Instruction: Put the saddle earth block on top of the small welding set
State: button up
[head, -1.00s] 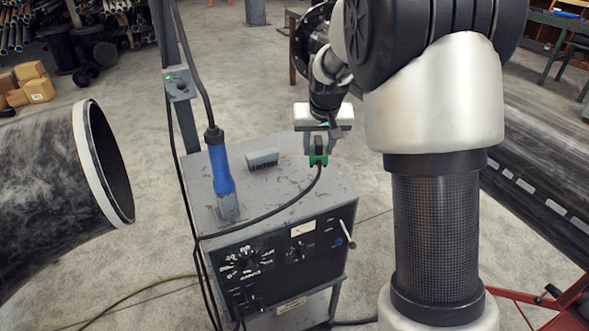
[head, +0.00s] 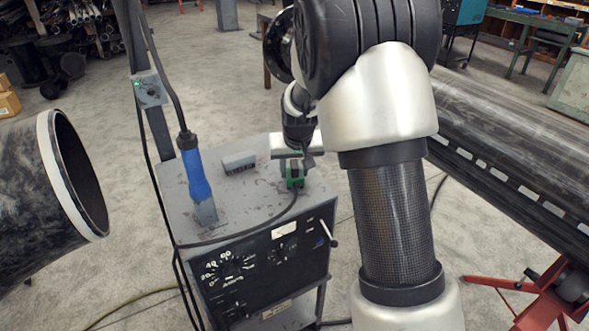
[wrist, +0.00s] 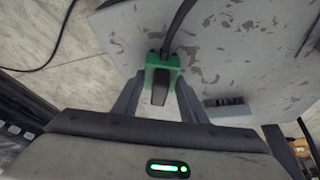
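The saddle earth block (head: 295,172) is a small green piece with a dark middle and a black cable. It also shows in the wrist view (wrist: 163,76), between my fingertips, with the cable leaving its far side. My gripper (wrist: 161,84) is shut on it. The small welding set (head: 262,240) is a grey box with a black dial panel and a worn flat top. The block is low over the right part of that top; I cannot tell whether it touches.
A blue-handled torch (head: 196,178) stands at the top's left side, and a small grey block (head: 239,162) lies near its back. A post with a switch box (head: 149,90) rises at the left. Large pipes lie left (head: 50,180) and right (head: 510,150).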

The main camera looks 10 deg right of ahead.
jog(key=o, duration=0.5)
jog(key=shift+c, duration=0.2)
jog(key=shift+r, duration=0.1)
jog(key=shift+r, duration=0.3)
jog(key=p+v, duration=0.2)
jog(key=v, duration=0.9)
jog(key=s+r, duration=0.4)
jog(key=s, duration=0.4)
jog(key=s+r, duration=0.5)
jog(key=s, duration=0.2)
jog(key=s+n+t, duration=0.1)
jog(key=s, duration=1.3)
jog(key=shift+f, duration=0.35)
jog(key=shift+d, duration=0.15)
